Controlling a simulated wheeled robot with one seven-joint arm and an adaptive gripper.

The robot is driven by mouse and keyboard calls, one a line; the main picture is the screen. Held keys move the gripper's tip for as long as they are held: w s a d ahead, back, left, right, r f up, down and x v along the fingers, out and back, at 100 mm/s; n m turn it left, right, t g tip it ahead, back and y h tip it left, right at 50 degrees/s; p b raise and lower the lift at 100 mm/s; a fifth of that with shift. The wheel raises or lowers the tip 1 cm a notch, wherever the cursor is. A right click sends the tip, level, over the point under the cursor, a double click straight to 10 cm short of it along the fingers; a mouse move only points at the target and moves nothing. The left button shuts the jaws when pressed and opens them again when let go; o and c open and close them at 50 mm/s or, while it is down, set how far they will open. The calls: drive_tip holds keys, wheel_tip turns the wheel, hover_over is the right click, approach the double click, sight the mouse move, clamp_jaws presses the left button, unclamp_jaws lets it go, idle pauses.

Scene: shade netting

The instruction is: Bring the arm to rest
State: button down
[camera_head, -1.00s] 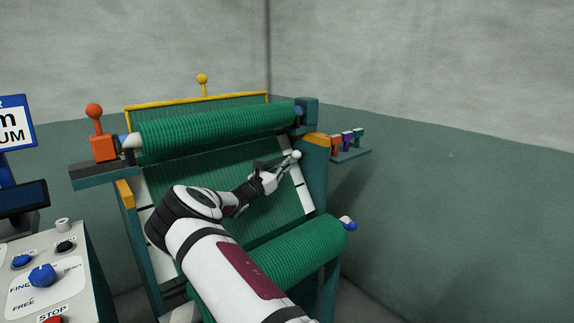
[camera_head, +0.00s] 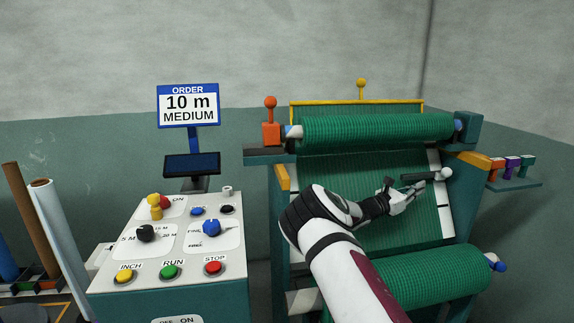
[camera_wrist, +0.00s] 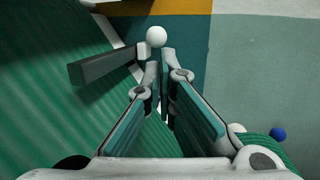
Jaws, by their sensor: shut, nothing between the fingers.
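My gripper (camera_head: 404,194) is in front of the sloping green net of the winding machine. Its fingers (camera_wrist: 160,62) look close together, with nothing between them. A dark bar (camera_head: 418,176) with a white ball knob (camera_head: 445,173) is just beyond the fingertips. In the wrist view the dark bar (camera_wrist: 104,65) lies left of the fingers and the white knob (camera_wrist: 156,37) is just past the tips. I cannot tell whether the fingers touch it. My arm reaches up from the lower edge, bent at the elbow, covering part of the net.
A green upper roll (camera_head: 378,129) and lower roll (camera_head: 430,278) lie above and below my gripper. An orange lever (camera_head: 270,125) stands at the upper left. A control console (camera_head: 165,235) and an order sign (camera_head: 188,105) are left. A small shelf (camera_head: 515,183) is right.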

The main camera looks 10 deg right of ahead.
drive_tip(key=s+a+r+m+g+y, duration=0.1)
drive_tip(key=s+r+m+g+y, duration=0.25)
drive_tip(key=s+m, duration=0.4)
drive_tip(key=s+a+r+m+g+y, duration=0.15)
drive_tip(key=s+m+y, duration=0.3)
drive_tip(key=s, duration=0.65)
drive_tip(key=s+a+r+m+t+y, duration=0.1)
drive_tip(key=s+a+y, duration=0.3)
drive_tip(key=s+a, duration=0.6)
drive_tip(key=s+a+r+m+t+y+p, duration=0.1)
drive_tip(key=s+a+r+m+t+y, duration=0.1)
drive_tip(key=s+a, duration=0.8)
drive_tip(key=s+a+r+m+t+y+p, duration=0.1)
drive_tip(key=s+a+m+y, duration=0.4)
drive_tip(key=s+a, duration=0.5)
drive_tip(key=a+r+t, duration=0.1)
drive_tip(key=a+r, duration=0.1)
drive_tip(key=a, duration=0.1)
drive_tip(key=shift+s+r+y, duration=0.3)
drive_tip(key=shift+r+y, duration=0.05)
drive_tip(key=shift+y, duration=0.05)
drive_tip(key=c, duration=2.3)
unclamp_jaws()
